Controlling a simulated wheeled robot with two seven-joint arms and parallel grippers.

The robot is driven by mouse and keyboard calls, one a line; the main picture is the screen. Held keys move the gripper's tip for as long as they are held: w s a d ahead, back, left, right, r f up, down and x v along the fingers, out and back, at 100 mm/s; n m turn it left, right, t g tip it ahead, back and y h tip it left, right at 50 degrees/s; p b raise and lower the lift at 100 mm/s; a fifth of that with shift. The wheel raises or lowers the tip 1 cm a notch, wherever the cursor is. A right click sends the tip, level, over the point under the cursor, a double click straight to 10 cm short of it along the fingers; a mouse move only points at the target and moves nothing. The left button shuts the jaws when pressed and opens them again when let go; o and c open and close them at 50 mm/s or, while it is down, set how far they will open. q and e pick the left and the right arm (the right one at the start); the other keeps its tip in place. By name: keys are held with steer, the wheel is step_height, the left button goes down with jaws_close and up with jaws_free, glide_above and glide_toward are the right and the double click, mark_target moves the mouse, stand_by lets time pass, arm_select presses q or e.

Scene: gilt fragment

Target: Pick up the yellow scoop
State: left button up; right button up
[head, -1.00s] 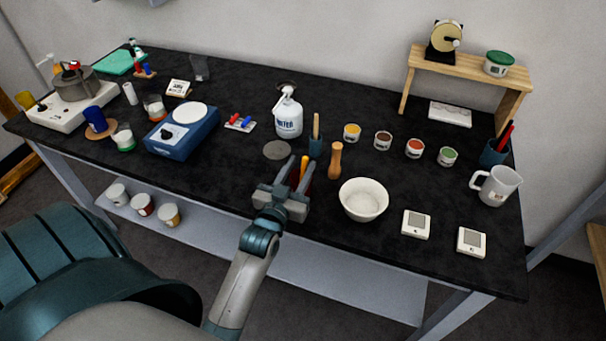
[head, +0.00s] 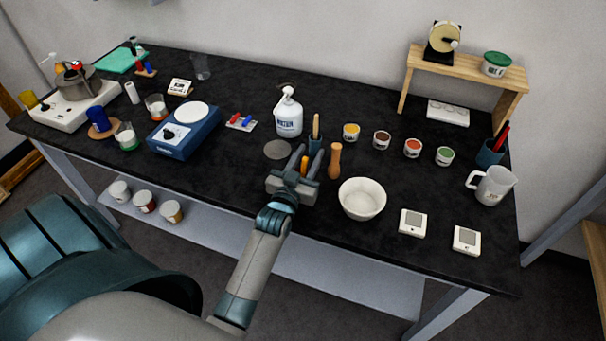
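A yellow-orange piece (head: 305,164), which looks like the yellow scoop, shows between the fingers of my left gripper (head: 304,158) near the front middle of the black table. Most of it is hidden by the gripper, so its full shape cannot be told. My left gripper is open, with one finger on each side of the yellow piece. I cannot tell whether either finger touches it. My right gripper is not in view.
A blue holder (head: 315,146) with a wooden-handled tool stands just behind. A white bottle (head: 288,117) and a grey disc (head: 277,150) are behind left.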

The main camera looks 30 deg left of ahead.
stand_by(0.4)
arm_select(q)
jaws_close()
steer(key=shift+r, duration=0.15)
step_height(320, 180, up, 10)
steer(key=b, duration=0.2)
stand_by(0.4)
stand_by(0.3)
